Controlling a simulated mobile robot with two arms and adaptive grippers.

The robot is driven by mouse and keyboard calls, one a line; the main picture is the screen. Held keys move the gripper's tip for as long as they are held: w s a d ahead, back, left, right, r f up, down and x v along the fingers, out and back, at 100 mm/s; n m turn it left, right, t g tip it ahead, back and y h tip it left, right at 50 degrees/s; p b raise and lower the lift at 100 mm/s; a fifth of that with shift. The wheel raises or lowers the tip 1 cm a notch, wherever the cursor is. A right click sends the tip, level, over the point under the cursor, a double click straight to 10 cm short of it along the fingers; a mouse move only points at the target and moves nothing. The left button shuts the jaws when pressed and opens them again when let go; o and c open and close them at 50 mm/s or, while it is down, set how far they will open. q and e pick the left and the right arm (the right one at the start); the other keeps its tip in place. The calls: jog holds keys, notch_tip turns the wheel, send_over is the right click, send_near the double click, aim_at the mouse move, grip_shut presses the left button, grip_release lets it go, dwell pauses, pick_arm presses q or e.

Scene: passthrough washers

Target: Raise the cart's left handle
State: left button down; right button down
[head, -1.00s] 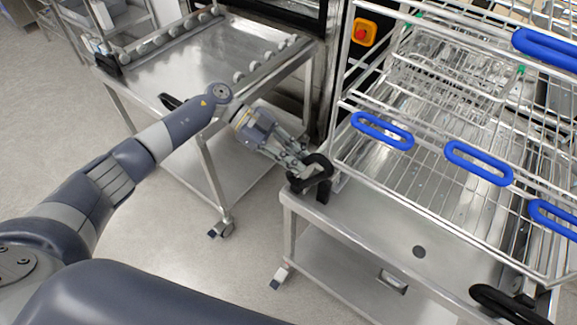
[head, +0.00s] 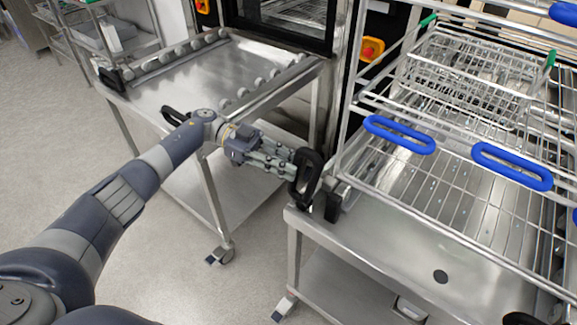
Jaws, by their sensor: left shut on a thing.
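The cart (head: 385,238) is a steel trolley at the right, carrying a wire rack. Its left handle (head: 306,178) is a black loop at the cart's near left corner, and it stands upright beside a black bracket. My left gripper (head: 290,165) reaches in from the left and is shut on this handle. The fingertips are partly hidden by the handle. The cart's other black handle (head: 520,319) just shows at the bottom edge. My right gripper is not in view.
A second steel cart (head: 190,85) with rollers stands at the left, close to my left forearm. The wire rack (head: 440,190) has blue handles (head: 400,134) on its front. A washer with a red button (head: 370,50) stands behind. The floor at the left is clear.

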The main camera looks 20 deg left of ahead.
pick_arm(q)
jog(key=shift+a, duration=0.1)
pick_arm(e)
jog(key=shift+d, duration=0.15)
pick_arm(q)
jog(key=c, duration=1.6)
grip_release()
jog(key=shift+c, duration=0.2)
jog(key=shift+o, duration=0.9)
jog(key=shift+f, duration=0.1)
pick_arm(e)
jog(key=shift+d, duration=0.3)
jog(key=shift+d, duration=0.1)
pick_arm(q)
jog(key=shift+a, duration=0.15)
jog(key=v, duration=0.7)
jog(key=shift+a, duration=0.15)
